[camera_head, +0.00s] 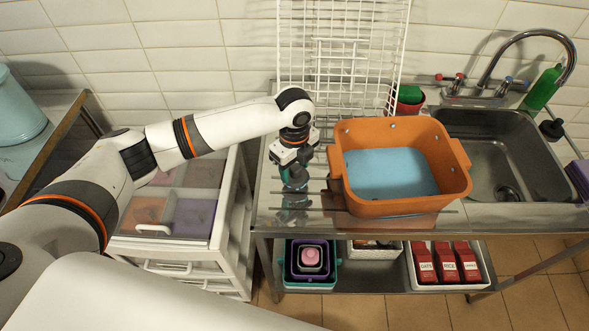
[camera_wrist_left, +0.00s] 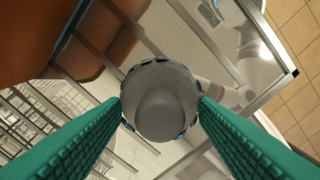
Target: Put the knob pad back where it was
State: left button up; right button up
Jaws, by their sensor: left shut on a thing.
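My left gripper (camera_head: 294,182) is over the left part of the metal counter, just left of the orange tub. In the left wrist view its two green ribbed fingers are shut on the knob pad (camera_wrist_left: 163,108), a round grey piece with a rounded knob in its middle and a bluish rim. The fingers press on its opposite sides. Bare counter and slats show around and behind it in that view. In the head view the pad is too hidden by the gripper to make out, and its height above the counter is unclear. My right gripper is not in view.
The orange tub (camera_head: 455,187) with a blue inside stands right of my gripper. A white wire rack (camera_head: 340,55) stands behind. A sink (camera_head: 505,150) with a tap is at right. A white drawer unit (camera_head: 228,215) with coloured compartments is at left. Boxes sit on the lower shelf (camera_head: 345,300).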

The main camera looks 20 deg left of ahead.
aim_at(295, 167)
pick_arm(q)
jog(key=shift+f, duration=1.1)
jog(key=shift+f, duration=0.15)
jog(key=o, duration=0.9)
notch_tip(295, 167, up, 12)
jog(key=shift+r+b, duration=0.2)
jog(key=shift+b, duration=0.9)
